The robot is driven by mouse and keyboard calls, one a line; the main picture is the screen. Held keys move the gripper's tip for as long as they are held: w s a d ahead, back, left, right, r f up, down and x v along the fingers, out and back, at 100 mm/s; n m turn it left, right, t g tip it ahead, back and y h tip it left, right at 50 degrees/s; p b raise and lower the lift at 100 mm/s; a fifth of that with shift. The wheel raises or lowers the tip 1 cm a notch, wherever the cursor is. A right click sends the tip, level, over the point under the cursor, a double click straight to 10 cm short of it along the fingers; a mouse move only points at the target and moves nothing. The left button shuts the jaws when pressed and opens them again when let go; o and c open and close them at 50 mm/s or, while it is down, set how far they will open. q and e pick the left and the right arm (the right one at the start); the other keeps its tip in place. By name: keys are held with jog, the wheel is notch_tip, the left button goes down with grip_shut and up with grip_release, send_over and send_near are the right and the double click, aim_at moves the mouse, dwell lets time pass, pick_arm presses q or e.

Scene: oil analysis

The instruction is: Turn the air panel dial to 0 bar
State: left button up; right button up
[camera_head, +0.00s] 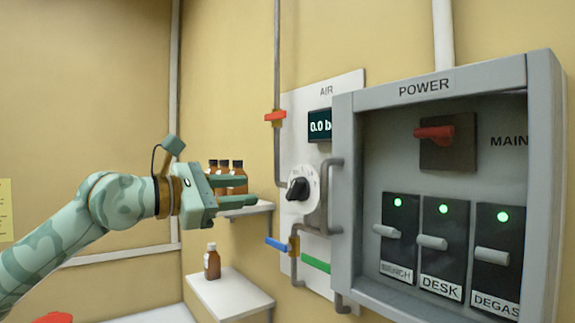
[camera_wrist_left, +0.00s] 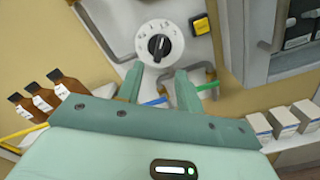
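The air panel (camera_head: 326,95) is a pale upright plate on the yellow wall. Its display (camera_head: 320,126) reads "0.0 b", the rest hidden behind the power box. The dial (camera_head: 299,188) is a black knob on a white round scale; in the left wrist view the dial (camera_wrist_left: 159,46) lies just beyond the fingertips. My left gripper (camera_head: 250,191) is open and empty, pointing at the dial, with a gap between. In the left wrist view, the fingers of my left gripper (camera_wrist_left: 158,78) stand apart below the dial. My right gripper is not in view.
A grey power box (camera_head: 344,200) juts out right of the panel, with a red main switch (camera_head: 434,133) and several levers. Grey pipes, a red valve handle (camera_head: 275,116) and a blue one (camera_head: 277,244) are near the dial. Brown bottles (camera_head: 238,178) stand on a shelf behind the gripper.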

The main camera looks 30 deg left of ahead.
aim_at(291, 188)
pick_arm(q)
jog(key=p+x, duration=0.7)
jog(key=x, duration=0.3)
jog(key=shift+w+r, duration=0.1)
jog(key=shift+r, duration=0.05)
jog(key=shift+w+d+p, duration=0.25)
jog(key=shift+w+p, duration=0.05)
jog(key=shift+w, duration=0.05)
jog(key=shift+f, duration=0.2)
grip_shut()
